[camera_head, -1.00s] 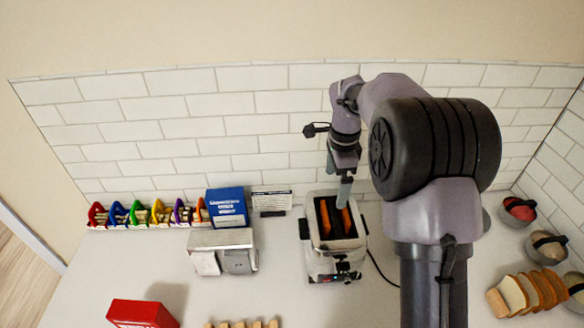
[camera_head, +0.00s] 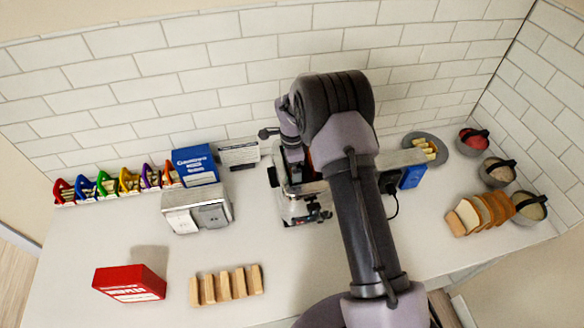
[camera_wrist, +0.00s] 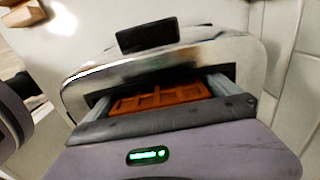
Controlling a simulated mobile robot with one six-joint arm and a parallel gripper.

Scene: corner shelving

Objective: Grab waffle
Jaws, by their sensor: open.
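A silver toaster (camera_head: 297,212) stands on the counter, partly behind my arm; its top fills much of the wrist view (camera_wrist: 200,55). An orange-brown waffle (camera_wrist: 165,97) with a grid surface sits in the toaster's dark slot. My gripper (camera_wrist: 161,94) is open, with one grey finger at each end of the waffle. I cannot tell whether the fingers touch it. In the head view my gripper (camera_head: 293,172) is low over the toaster top, and my arm hides much of that spot. A second waffle cannot be made out now.
A blue box (camera_head: 195,166) and a silver dispenser (camera_head: 197,212) stand left of the toaster. A red box (camera_head: 130,283) and wooden blocks (camera_head: 226,285) are in front. Bread slices (camera_head: 482,213), bowls (camera_head: 497,172) and a plate (camera_head: 427,148) are at right. The tiled wall is close behind.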

